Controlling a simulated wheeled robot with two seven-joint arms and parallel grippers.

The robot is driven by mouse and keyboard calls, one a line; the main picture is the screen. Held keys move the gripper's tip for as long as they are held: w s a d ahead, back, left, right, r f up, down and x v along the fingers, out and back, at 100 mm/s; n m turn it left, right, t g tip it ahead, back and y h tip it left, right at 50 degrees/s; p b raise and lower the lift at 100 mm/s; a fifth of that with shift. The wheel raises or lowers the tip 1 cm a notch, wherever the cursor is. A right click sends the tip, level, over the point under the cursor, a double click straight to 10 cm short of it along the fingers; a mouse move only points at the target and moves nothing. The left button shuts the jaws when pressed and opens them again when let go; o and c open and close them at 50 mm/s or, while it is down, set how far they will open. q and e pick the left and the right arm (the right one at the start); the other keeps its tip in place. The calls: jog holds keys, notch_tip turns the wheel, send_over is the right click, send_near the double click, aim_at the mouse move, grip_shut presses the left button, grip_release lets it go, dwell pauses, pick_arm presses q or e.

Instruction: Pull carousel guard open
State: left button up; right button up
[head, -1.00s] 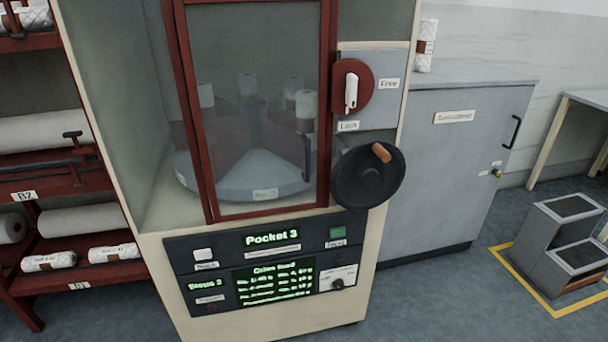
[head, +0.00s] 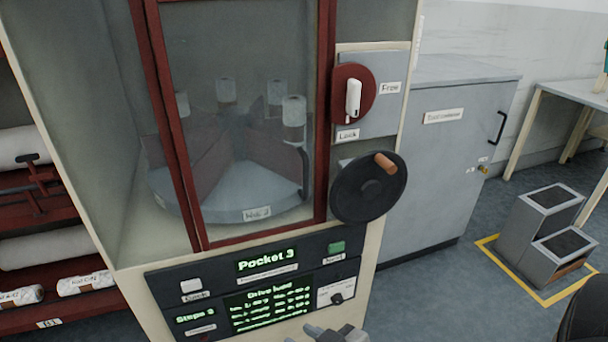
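The carousel guard is a glass door in a dark red frame (head: 165,120), and it looks shut across the front of the cabinet. Its dark upright handle (head: 304,172) is at the right side of the glass. Behind the glass, the grey round carousel (head: 225,208) carries several white rolls between red dividers. A white lever (head: 353,98) on a red disc stands roughly upright beside the guard, between the labels "Free" and "Lock". A grey gripper (head: 335,331), seemingly my right, just enters at the bottom edge, below the guard and away from its handle. Its fingers are mostly cut off. My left gripper is out of view.
A black handwheel (head: 368,187) with an orange knob juts out right of the guard. The control panel (head: 262,280) below reads "Pocket 3". A grey cabinet (head: 440,165) and a grey step stool (head: 548,228) stand at right, a red rack (head: 40,240) at left.

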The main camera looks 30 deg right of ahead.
jog(key=w+d+r+m+t+h, duration=0.1)
jog(key=w+d+r+t, duration=0.1)
jog(key=d+r, duration=0.3)
jog(key=w+d+r+t+h, duration=0.1)
jog(key=w+d+r, duration=0.2)
jog(key=d+r, duration=0.15)
jog(key=t, duration=0.3)
send_near(307, 181)
jog(key=shift+m+h, duration=0.3)
jog(key=shift+h, duration=0.1)
jog(key=w, duration=1)
jog(key=shift+w+r, duration=0.25)
jog(key=shift+w, duration=0.05)
jog(key=shift+c, duration=0.2)
grip_shut()
